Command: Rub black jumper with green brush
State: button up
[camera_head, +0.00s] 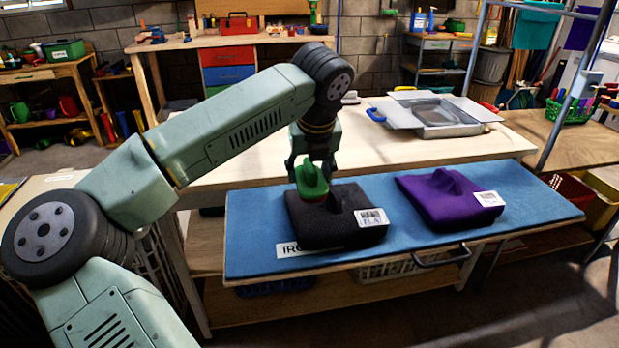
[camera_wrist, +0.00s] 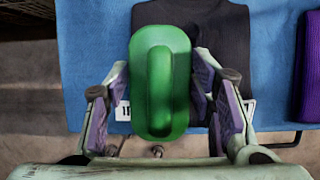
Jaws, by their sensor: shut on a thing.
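The black jumper (camera_head: 330,221) lies folded on the blue ironing surface, with a white tag at its right front corner. My gripper (camera_head: 314,172) is shut on the green brush (camera_head: 312,182), over the left part of the jumper. The brush's reddish underside sits at the jumper's top; I cannot tell for sure whether it touches. In the wrist view the green brush (camera_wrist: 160,85) fills the middle between the two fingers of my gripper (camera_wrist: 160,95), and the black jumper (camera_wrist: 215,35) shows behind it, partly hidden.
A folded purple jumper (camera_head: 445,200) with a white tag lies to the right on the same blue ironing board (camera_head: 260,240). A grey metal tray (camera_head: 435,116) stands on the wooden table behind. A dark handle (camera_head: 441,258) sticks out at the board's front edge.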

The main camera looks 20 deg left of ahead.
jog(key=shift+r+p, duration=0.5)
jog(key=shift+r, duration=0.9)
